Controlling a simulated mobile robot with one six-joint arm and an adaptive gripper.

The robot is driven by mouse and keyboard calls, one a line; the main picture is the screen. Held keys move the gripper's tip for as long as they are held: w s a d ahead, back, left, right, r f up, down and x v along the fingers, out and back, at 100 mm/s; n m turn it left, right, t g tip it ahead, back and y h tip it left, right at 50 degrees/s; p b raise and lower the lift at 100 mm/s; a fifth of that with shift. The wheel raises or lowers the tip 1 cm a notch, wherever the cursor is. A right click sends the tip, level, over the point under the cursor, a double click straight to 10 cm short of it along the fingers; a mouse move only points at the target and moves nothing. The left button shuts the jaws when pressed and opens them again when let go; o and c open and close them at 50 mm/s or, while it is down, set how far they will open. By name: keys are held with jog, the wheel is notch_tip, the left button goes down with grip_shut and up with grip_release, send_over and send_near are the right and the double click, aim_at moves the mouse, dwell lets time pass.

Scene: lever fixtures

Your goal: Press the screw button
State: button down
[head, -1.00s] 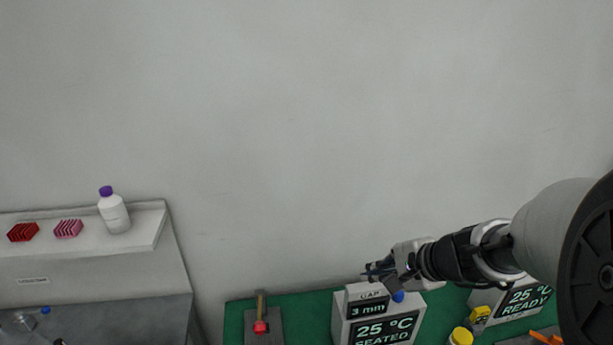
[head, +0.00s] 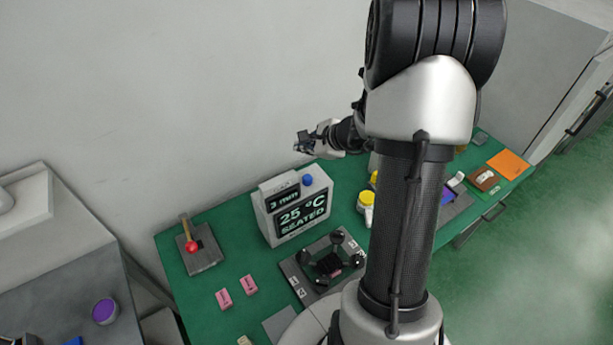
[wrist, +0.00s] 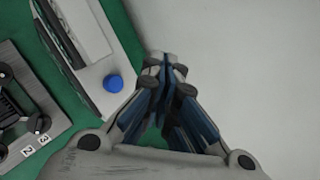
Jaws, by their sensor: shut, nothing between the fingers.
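A blue round button (head: 307,180) sits on top of a grey display box (head: 262,215) that reads "3 mm", "25 °C" and "SEATED". No label naming a screw button is readable. My gripper (head: 301,143) is above and behind the box in the head view, apart from the button. In the wrist view, the shut, empty fingers (wrist: 164,68) point past the box. There the blue button (wrist: 113,83) lies to the left of the fingertips, on the pale box top (wrist: 90,60).
A lever with a red knob (head: 192,246) stands left of the box on the green table (head: 215,285). A dark plate with black knobs (head: 291,275) lies in front of the box. Pink blocks (head: 224,299) lie nearby. A yellow-lidded jar (head: 367,198) stands right. The wall (head: 200,90) is close behind.

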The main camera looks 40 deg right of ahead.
jog(key=b, duration=0.6)
send_over(305, 179)
notch_tip(305, 179, down, 8)
jog(key=shift+d+r, duration=0.1)
jog(key=shift+f+b, duration=0.4)
jog(key=shift+f, duration=0.1)
jog(key=shift+f, duration=0.15)
dwell(0.6)
jog(key=shift+f+b, duration=0.25)
jog(key=shift+b, duration=0.45)
jog(key=shift+f+b, duration=1)
jog(key=shift+b, duration=0.25)
dwell(0.8)
jog(key=shift+r, duration=0.35)
notch_tip(305, 179, up, 3)
jog(key=shift+f+p, duration=0.1)
jog(key=shift+p, duration=1.05)
jog(key=shift+s+r+p, duration=0.15)
jog(key=shift+r+p, duration=0.25)
jog(key=shift+r, duration=0.2)
jog(key=shift+s+r+p, duration=0.15)
jog(key=shift+r+p, duration=0.25)
jog(key=shift+r, duration=0.2)
jog(key=shift+w, duration=0.25)
